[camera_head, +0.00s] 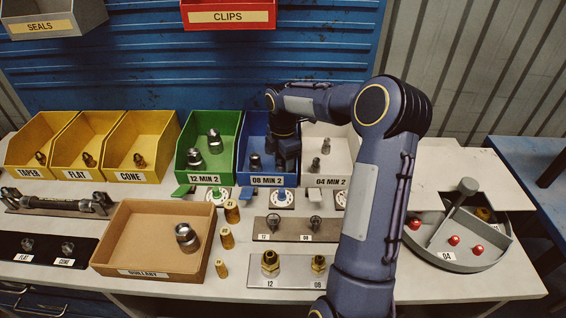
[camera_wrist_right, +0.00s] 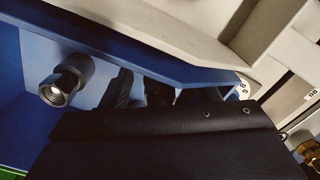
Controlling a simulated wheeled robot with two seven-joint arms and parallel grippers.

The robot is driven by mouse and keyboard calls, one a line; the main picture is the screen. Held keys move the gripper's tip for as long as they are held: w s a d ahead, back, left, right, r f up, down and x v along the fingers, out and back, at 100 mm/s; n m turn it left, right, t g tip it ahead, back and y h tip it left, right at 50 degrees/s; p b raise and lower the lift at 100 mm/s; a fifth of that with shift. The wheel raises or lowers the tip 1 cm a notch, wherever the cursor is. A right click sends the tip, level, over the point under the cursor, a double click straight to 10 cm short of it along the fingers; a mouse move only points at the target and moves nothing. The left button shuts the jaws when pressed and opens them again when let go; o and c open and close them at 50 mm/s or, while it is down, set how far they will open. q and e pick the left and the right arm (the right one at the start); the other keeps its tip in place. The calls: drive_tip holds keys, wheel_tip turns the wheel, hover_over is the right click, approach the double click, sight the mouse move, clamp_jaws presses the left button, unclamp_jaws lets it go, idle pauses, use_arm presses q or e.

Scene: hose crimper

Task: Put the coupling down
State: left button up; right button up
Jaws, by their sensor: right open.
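The blue bin (camera_head: 267,181), labelled 08 MIN 2, stands at the back middle. My right gripper (camera_head: 285,163) reaches down into its right part from above, with the jaws open. A metal coupling (camera_head: 255,161) lies in the bin just left of the gripper, apart from it. In the right wrist view this coupling (camera_wrist_right: 65,82) lies left of my dark fingers (camera_wrist_right: 140,90), near the blue wall. The fingers are partly hidden by the gripper body, and I cannot tell whether another coupling lies between or under them. My left gripper is not in view.
The green bin (camera_head: 184,163) on the left and white bin (camera_head: 330,183) on the right flank the blue one. A quarantine tray (camera_head: 150,272) holds one coupling (camera_head: 187,237). Brass fittings (camera_head: 270,264) stand in front. A round divided tray (camera_head: 470,262) is at right.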

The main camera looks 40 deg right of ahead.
wheel_tip(320, 180, up, 6)
drive_tip(key=shift+r, duration=0.25)
drive_tip(key=s+a+r+m+t, duration=0.1)
drive_tip(key=s+a+r+m, duration=0.3)
drive_tip(key=s+a+r, duration=0.2)
drive_tip(key=s+a+f+m+t+y, duration=0.2)
drive_tip(key=s+a+m, duration=0.5)
drive_tip(key=s, duration=0.2)
drive_tip(key=s+a+f+m+t+y, duration=0.1)
drive_tip(key=s+a+m+t, duration=0.1)
drive_tip(key=s+a+m, duration=0.4)
drive_tip(key=s+a, duration=0.1)
drive_tip(key=s, duration=0.3)
drive_tip(key=shift+s+a+f+m+t+y, duration=0.3)
drive_tip(key=shift+a+f+m+y, duration=0.05)
drive_tip(key=shift+m+y, duration=0.05)
